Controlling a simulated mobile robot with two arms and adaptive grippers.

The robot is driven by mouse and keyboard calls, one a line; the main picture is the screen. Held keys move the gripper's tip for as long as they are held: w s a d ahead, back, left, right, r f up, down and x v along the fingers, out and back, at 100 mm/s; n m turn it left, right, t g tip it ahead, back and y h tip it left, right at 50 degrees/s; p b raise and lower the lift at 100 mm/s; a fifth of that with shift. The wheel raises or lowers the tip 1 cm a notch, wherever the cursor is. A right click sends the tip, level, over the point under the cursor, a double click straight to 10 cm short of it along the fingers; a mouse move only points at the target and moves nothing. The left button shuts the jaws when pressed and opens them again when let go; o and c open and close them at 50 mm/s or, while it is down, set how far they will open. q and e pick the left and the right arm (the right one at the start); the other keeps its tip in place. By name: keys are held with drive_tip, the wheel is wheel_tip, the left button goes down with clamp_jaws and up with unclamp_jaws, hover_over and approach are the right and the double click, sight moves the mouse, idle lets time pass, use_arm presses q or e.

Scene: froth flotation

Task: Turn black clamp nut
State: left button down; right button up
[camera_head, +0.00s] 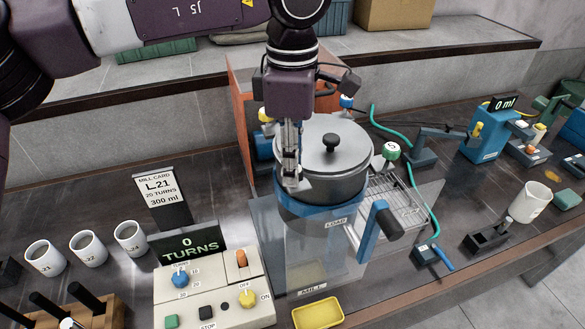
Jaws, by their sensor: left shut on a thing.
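A grey lidded pot (338,184) sits upright in the blue-rimmed opening of the mill (312,262), above its LOAD label. A black knob (331,142) stands on the middle of the lid; it looks like the black clamp nut. My left gripper (291,184) points down at the pot's left side, with its fingertips shut at the pot's edge, apart from the knob. The fingers hide part of that edge, so the exact grip is hard to see. My right gripper is not in view.
A control box (213,296) with a "0 TURNS" display (187,244) stands left of the mill. Several white cups (88,249) stand farther left. A yellow tray (318,314) lies in front. A wire rack (395,205) and green hose (420,190) are at the right.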

use_arm(q)
drive_tip(key=m+b, duration=0.1)
drive_tip(key=m, duration=0.3)
drive_tip(key=shift+m, duration=0.3)
drive_tip(key=shift+w+m+b, duration=0.1)
drive_tip(key=shift+m+b, duration=0.2)
drive_tip(key=shift+m, duration=2.2)
drive_tip(key=c, duration=1.7)
unclamp_jaws()
drive_tip(key=shift+o, duration=0.2)
wheel_tip(320, 180, up, 12)
